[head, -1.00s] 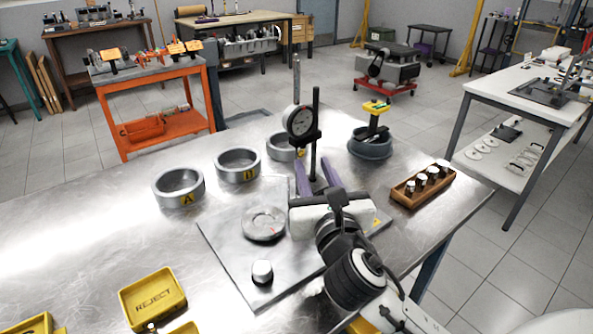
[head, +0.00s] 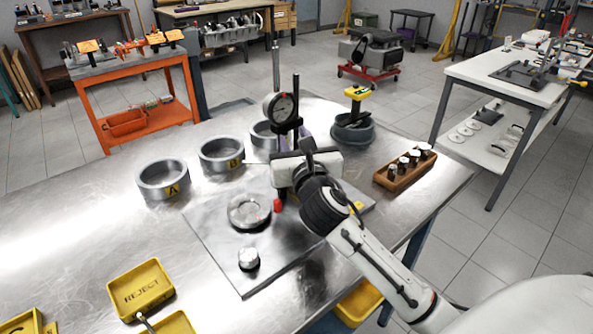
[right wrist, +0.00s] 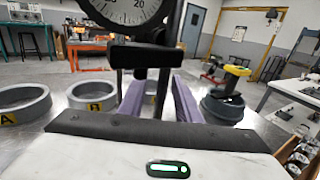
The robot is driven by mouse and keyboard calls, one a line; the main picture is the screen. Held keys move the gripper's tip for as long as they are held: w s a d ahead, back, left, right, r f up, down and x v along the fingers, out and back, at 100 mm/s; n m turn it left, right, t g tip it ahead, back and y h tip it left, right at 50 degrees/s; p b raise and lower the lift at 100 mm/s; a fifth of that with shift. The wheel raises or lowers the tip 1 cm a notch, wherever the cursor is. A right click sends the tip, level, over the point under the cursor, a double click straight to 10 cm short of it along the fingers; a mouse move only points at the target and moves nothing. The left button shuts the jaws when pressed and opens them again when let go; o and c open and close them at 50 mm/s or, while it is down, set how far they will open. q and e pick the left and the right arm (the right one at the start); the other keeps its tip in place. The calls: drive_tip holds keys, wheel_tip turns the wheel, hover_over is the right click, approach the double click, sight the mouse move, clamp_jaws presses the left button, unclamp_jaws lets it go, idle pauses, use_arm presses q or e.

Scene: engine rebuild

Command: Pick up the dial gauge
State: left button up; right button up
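The dial gauge (head: 280,107) has a round white face and a dark rim. It is fixed to an upright black post (head: 296,103) on the metal plate (head: 222,258); its lower parts are hidden by my gripper. In the right wrist view the gauge (right wrist: 125,12) fills the top, above a black clamp (right wrist: 146,56). My right gripper (head: 292,138) is just below and in front of the gauge. Its purple fingers are apart, one on each side of the post in the right wrist view (right wrist: 159,100). My left gripper is not in view.
Grey rings (head: 163,181) stand left of the gauge. A ring (head: 249,211) and a small cylinder (head: 249,259) are on the plate. A wooden rack (head: 405,170), a dark round pot (head: 353,132) and a yellow reject tray (head: 141,290) stand nearby.

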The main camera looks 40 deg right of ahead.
clamp_jaws()
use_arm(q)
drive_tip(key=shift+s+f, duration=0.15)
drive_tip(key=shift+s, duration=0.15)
use_arm(e)
drive_tip(key=shift+r, duration=0.3)
drive_tip(key=shift+r, duration=0.1)
